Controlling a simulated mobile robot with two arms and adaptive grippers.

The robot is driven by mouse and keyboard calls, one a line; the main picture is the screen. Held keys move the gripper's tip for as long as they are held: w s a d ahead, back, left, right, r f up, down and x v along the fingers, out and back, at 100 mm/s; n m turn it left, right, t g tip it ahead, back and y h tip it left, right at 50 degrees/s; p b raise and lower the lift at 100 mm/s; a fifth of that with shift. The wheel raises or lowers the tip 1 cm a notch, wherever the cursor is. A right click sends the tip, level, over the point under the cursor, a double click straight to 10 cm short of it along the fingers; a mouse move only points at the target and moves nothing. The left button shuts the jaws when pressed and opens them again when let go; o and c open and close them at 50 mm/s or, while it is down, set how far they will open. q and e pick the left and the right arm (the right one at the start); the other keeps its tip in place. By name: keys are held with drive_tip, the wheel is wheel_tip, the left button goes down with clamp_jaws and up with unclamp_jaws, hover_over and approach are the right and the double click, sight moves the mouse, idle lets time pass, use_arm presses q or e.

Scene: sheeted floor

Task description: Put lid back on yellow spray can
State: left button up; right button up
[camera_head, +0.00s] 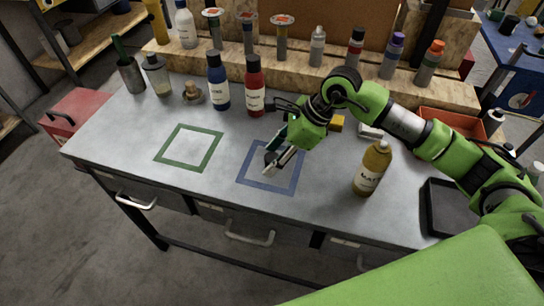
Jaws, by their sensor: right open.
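My right gripper (272,164) is open and empty, pointing down over the blue square outline (262,184), to the left of the yellow can. My left gripper is not in view.
A blue bottle (217,82) and a red bottle (255,86) stand behind the squares. A wooden shelf (300,72) holding several cans lines the back. A black tray (440,207) is at right. The green square (190,147) is empty.

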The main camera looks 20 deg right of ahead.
drive_tip(key=shift+w+a+f, duration=0.1)
drive_tip(key=shift+a+f, duration=0.1)
drive_tip(key=shift+f, duration=0.2)
drive_tip(key=c, duration=0.8)
drive_tip(key=shift+r, duration=0.15)
